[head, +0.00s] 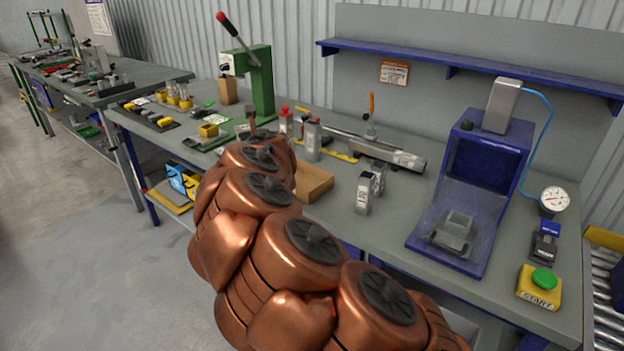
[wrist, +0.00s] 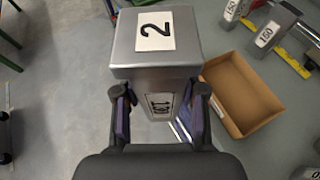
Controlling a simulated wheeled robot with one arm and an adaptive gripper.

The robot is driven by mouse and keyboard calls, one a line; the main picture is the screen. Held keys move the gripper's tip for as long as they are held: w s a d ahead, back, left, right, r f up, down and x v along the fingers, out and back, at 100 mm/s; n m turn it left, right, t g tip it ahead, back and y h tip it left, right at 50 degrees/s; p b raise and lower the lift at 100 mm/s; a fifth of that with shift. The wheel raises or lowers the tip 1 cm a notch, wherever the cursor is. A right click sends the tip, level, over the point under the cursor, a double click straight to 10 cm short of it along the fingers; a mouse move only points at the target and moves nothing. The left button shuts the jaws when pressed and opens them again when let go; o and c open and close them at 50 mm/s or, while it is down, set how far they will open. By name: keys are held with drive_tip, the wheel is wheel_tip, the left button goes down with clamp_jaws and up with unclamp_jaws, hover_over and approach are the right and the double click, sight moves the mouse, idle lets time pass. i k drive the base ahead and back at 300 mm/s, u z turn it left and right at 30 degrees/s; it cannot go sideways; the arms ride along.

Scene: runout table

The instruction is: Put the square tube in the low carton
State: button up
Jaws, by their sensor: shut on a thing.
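In the wrist view my gripper (wrist: 158,112) is shut on a grey, square-sided metal piece, which I take for the square tube (wrist: 185,55). It has a "2" label on its top face and another label on the side between the fingers. The low carton (wrist: 206,72) is open, brown and looks empty, just right of the held tube and apart from it. In the head view the carton (head: 316,184) lies on the bench, partly behind my arm. My gripper is hidden by my arm there.
Labelled grey blocks (head: 312,140) stand behind the carton, with another pair (head: 364,194) to its right. A long grey bar (head: 395,155) lies at the back. A green press (head: 262,85) stands left, a blue fixture (head: 470,180) right. Floor shows left of the held tube.

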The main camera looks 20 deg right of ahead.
sight(307, 186)
drive_tip(key=z, duration=1.25)
drive_tip(key=i, duration=0.45)
drive_tip(key=u, duration=2.7)
